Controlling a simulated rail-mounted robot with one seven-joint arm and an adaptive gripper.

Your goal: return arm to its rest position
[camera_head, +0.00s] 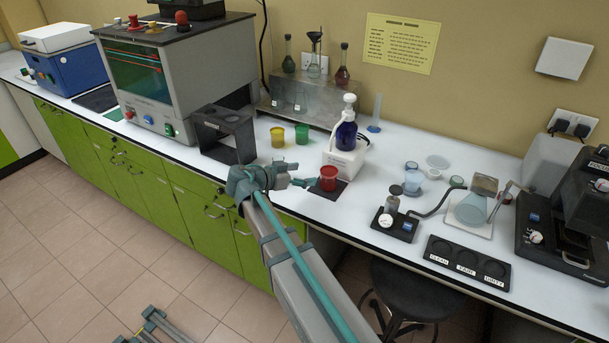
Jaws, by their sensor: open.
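My arm reaches up from the bottom of the head view to the front edge of the white bench. My gripper (303,182) is open and points right, just left of a red cup (328,178). The red cup stands upright on a small dark mat (327,190). The fingers look empty, and a small gap seems to lie between them and the cup. Their exact height above the bench is hard to tell.
A black stand (224,135), yellow cup (277,137), green cup (301,134) and blue bottle (346,132) in a white tray stand behind the gripper. A labelled black tray (467,263) lies right. A dark stool (412,290) stands below the bench.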

